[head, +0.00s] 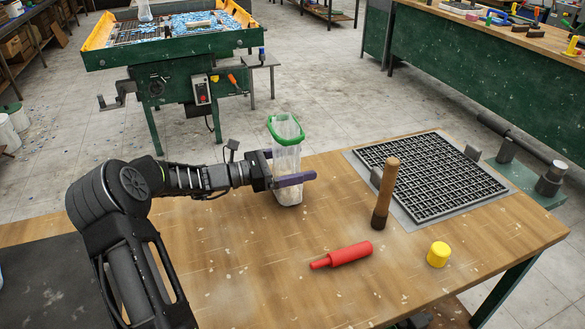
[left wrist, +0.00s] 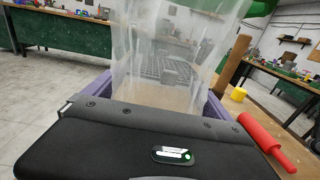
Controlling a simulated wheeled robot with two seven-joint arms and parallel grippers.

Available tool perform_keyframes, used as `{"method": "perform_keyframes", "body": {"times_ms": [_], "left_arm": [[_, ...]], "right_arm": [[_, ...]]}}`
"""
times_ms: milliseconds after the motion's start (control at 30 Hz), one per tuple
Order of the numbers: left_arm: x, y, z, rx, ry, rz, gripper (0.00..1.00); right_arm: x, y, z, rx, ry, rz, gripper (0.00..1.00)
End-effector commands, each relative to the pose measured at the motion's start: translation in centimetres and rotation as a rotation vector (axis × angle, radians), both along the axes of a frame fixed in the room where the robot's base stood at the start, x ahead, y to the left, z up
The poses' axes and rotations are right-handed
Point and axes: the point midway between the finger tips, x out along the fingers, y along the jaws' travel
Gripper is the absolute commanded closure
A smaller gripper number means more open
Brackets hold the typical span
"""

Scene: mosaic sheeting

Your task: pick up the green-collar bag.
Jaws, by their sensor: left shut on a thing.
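The green-collar bag (head: 287,158) is a clear, tall bag with a green rim at its top. It stands upright at the far edge of the wooden table in the head view. My left gripper (head: 292,180) comes in from the left and is shut on the bag around its middle, with purple fingers on either side. In the left wrist view the clear bag (left wrist: 180,50) fills the space between the fingers, with part of the green collar at the top right. Whether its base touches the table is hard to tell. My right gripper is not in view.
On the wooden table (head: 230,270) are a black grid on a grey sheet (head: 430,175), an upright wooden-handled tool (head: 387,185), a red-handled tool (head: 345,254) and a yellow cylinder (head: 438,254). The table's front middle is clear. A green machine (head: 170,60) stands behind.

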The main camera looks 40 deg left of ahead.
Motion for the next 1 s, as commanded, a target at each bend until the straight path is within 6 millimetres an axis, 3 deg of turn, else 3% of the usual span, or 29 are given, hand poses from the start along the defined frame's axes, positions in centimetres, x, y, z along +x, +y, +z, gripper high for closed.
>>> {"method": "perform_keyframes", "body": {"times_ms": [167,400,600,1000], "left_arm": [[0.0,0.0,1.9,0.004,-0.004,-0.001,0.65],[0.0,-0.1,6.5,0.005,-0.006,-0.001,0.65],[0.0,0.0,9.4,0.003,-0.005,-0.001,0.65],[0.0,0.0,10.0,0.0,-0.003,-0.001,0.65]], "right_arm": [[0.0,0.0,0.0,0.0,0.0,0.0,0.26],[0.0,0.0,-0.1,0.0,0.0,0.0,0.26],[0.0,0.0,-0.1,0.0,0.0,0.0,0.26],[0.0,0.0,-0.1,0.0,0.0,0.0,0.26]]}}
